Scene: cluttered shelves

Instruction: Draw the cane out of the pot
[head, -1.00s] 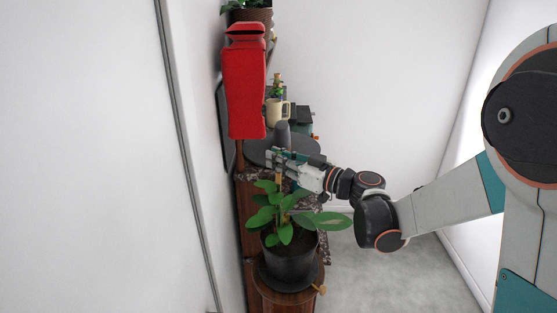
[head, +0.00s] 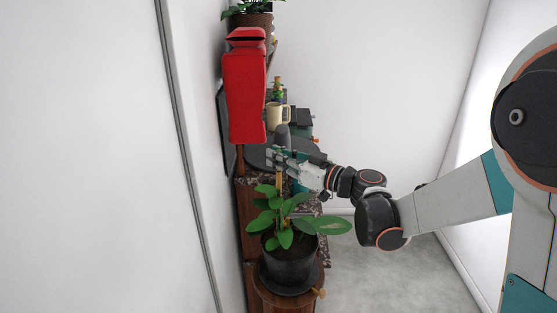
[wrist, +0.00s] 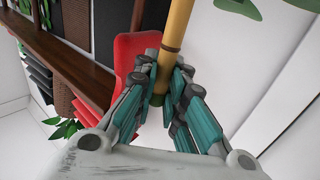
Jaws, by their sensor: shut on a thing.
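The cane (wrist: 177,25) is a yellow bamboo rod. In the wrist view my gripper (wrist: 163,88) is shut on it, with the teal-padded fingers on either side. In the head view my gripper (head: 277,161) is above the plant, and a short length of the cane (head: 279,183) shows below the fingers. The cane's lower part is lost among the green leaves (head: 268,221), so I cannot tell where its lower end is. The dark pot (head: 290,268) stands upright below.
The pot stands on a round wooden stand (head: 292,302). A red object (head: 245,95) rises behind my gripper, close to the left wall. A cream mug (head: 277,115) and dark boxes (head: 300,123) are farther back. Floor (head: 365,280) is clear at right.

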